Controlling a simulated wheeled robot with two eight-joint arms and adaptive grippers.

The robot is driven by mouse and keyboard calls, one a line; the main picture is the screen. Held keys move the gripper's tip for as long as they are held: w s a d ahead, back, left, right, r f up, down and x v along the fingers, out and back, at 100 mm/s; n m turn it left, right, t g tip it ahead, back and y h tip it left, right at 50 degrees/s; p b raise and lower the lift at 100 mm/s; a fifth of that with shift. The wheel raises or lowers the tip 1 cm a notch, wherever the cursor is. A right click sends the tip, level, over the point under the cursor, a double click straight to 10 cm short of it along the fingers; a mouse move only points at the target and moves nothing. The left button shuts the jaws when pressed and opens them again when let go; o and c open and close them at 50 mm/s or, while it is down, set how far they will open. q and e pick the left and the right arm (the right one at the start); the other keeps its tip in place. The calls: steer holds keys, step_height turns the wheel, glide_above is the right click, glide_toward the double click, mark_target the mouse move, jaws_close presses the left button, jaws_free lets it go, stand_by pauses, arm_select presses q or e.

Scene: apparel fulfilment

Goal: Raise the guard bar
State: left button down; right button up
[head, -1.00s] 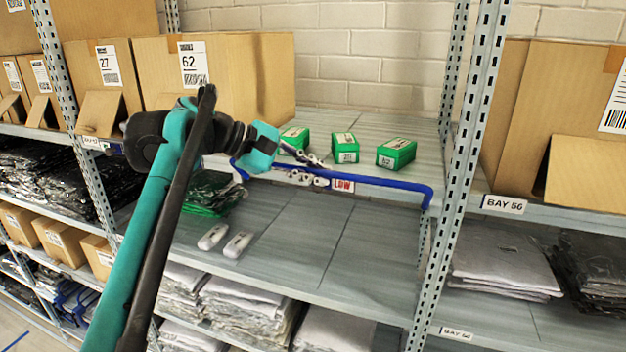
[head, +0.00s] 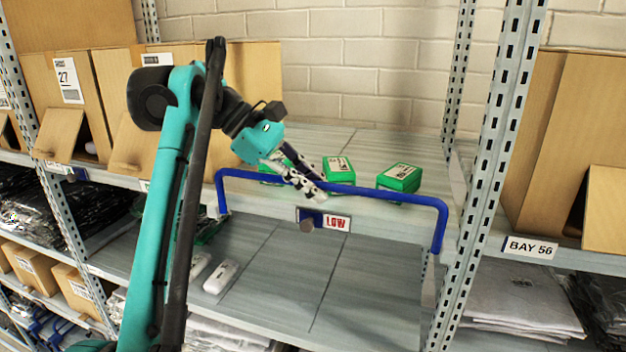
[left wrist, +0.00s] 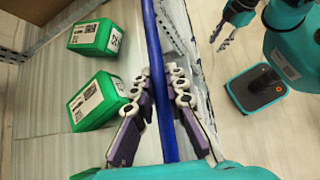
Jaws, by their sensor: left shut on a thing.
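The blue guard bar (head: 395,196) stands across the front of the middle bay. Its crosspiece is above the shelf's front edge and its end legs run down from it. My left gripper (head: 312,194) is shut on the crosspiece left of its middle. In the left wrist view the bar (left wrist: 154,50) runs between the fingers of the gripper (left wrist: 164,84). A "LOW" sign (head: 337,223) sits on the shelf edge below the bar. My right gripper (left wrist: 222,42) shows small in the left wrist view, away from the bar; its finger state is unclear.
Green boxes stand on the shelf behind the bar, one at the right (head: 399,177) and one nearer the middle (head: 339,169); another is partly hidden by my gripper. Perforated uprights (head: 490,150) flank the bay. Cardboard boxes (head: 70,100) fill the left bay. The lower shelf (head: 290,270) is largely clear.

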steer(key=shift+w+r, duration=0.15)
steer(key=shift+w, duration=0.15)
arm_select(q)
steer(key=c, duration=1.5)
jaws_free()
steer(key=shift+c, duration=0.2)
steer(key=shift+w+d, duration=0.1)
steer(key=shift+w, duration=0.05)
arm_select(e)
steer(key=shift+w, duration=0.1)
